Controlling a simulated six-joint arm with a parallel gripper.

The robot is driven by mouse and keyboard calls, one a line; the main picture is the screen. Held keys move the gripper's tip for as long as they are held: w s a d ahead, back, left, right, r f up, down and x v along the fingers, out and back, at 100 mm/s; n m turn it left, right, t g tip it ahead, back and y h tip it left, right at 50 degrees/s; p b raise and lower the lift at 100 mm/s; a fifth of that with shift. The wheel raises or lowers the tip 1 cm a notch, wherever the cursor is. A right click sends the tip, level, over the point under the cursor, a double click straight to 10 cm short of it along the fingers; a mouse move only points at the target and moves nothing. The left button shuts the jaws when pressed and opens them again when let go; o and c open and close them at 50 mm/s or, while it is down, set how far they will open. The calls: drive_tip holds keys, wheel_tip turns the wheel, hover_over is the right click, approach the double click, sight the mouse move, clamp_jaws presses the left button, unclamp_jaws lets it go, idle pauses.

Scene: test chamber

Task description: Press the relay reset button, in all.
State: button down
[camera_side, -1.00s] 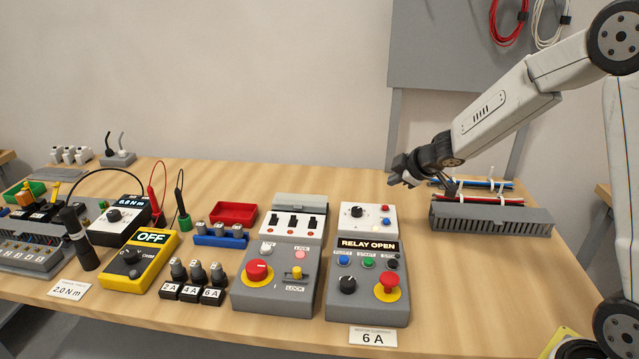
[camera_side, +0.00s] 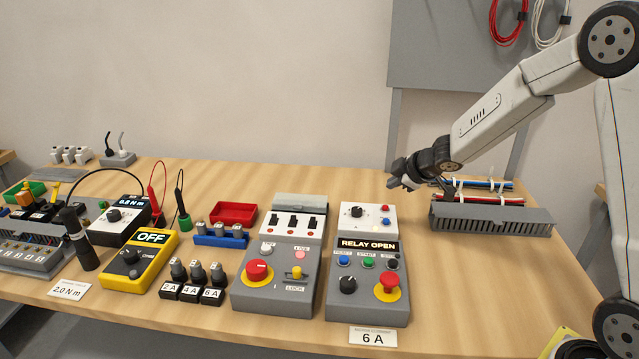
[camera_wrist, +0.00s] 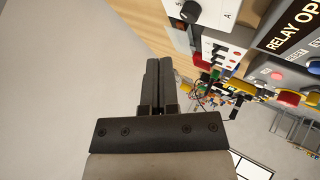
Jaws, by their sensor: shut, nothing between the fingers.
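The right control box (camera_side: 322,308) has a display (camera_side: 368,244) reading RELAY OPEN. Its white relay unit (camera_side: 373,228) carries a black dial (camera_side: 357,212), a small red part (camera_side: 386,208) and a small blue button (camera_side: 386,222). Another blue button (camera_side: 343,261) sits on the grey panel, under a small label; the wrist view shows a blue button (camera_wrist: 314,66) beside a RESET label. My gripper (camera_side: 390,184) is shut and empty, in the air above and behind the relay unit, touching nothing.
A green button (camera_side: 368,263), a black button (camera_side: 392,263) and a red mushroom button (camera_side: 388,283) are on the same box. The left control box (camera_side: 270,297) stands close beside it. A grey slotted duct (camera_side: 490,218) with cables lies to the right.

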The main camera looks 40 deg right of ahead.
sight(389, 222)
drive_tip(key=shift+f, duration=3.85)
drive_tip(key=shift+f, duration=0.95)
idle(0.7)
drive_tip(key=shift+r, duration=0.9)
drive_tip(key=shift+r, duration=0.1)
drive_tip(key=shift+r, duration=2.45)
